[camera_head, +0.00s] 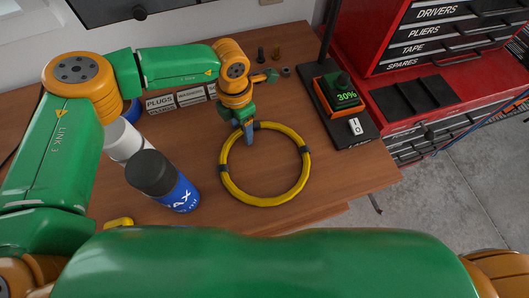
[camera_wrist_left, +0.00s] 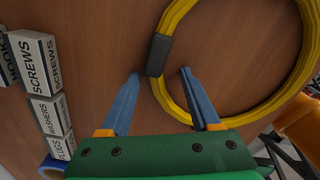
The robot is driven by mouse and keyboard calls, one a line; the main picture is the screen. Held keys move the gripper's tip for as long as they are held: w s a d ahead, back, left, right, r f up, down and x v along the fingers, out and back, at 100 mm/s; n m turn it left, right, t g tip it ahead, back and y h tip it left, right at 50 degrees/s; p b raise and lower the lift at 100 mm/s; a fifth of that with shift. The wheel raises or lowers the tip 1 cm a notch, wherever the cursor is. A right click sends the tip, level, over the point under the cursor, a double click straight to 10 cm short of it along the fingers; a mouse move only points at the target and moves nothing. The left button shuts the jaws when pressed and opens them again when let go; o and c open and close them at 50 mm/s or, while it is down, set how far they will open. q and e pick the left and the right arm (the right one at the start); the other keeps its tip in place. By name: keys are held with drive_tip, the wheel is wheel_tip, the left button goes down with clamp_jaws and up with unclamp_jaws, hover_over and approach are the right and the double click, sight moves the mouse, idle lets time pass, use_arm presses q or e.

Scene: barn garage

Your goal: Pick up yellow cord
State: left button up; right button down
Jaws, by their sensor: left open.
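The yellow cord (camera_head: 226,183) lies on the wooden table as a coiled ring with dark bands around it. In the left wrist view the cord (camera_wrist_left: 172,22) runs between and past my open fingers, with a dark band (camera_wrist_left: 158,55) just ahead of the fingertips. My left gripper (camera_head: 249,140) is at the ring's far edge, pointing down. In the wrist view my left gripper (camera_wrist_left: 160,74) has its two blue fingers apart, one on each side of the cord. I cannot tell how high the fingertips are above the table. My right gripper is not in view.
A blue-and-black bottle (camera_head: 165,183) and a white cylinder (camera_head: 123,139) stand left of the ring. Labelled boxes (camera_head: 191,97) sit behind it. A charger-like device (camera_head: 341,92) stands at right, by a red tool chest (camera_head: 435,85). The wood (camera_head: 340,180) right of the ring is clear.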

use_arm(q)
drive_tip(key=shift+w, duration=0.15)
clamp_jaws()
drive_tip(key=shift+r, duration=0.1)
idle(1.1)
